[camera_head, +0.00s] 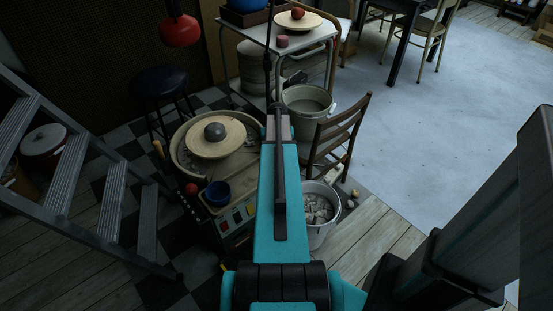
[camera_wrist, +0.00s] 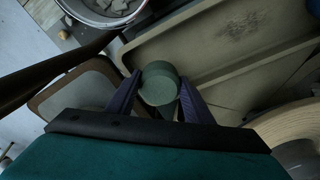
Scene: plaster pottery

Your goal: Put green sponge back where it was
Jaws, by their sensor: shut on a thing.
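The green sponge (camera_wrist: 159,84) is a round, dull green piece in the wrist view. My gripper (camera_wrist: 160,82) is shut on it, with one dark finger on each side. The sponge appears held above the beige tray (camera_wrist: 215,35) of the pottery wheel; I cannot tell the exact gap. In the head view my teal arm covers the middle, and the gripper and sponge are hidden. The pottery wheel (camera_head: 204,149) stands left of my arm, with a grey lump (camera_head: 215,131) on its disc.
A blue bowl (camera_head: 217,193) and a red ball (camera_head: 191,188) are at the wheel's front. A bucket of scraps (camera_head: 320,208), a wooden chair (camera_head: 341,135) and a grey bucket (camera_head: 306,100) stand right of it. A ladder (camera_head: 70,175) is at left.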

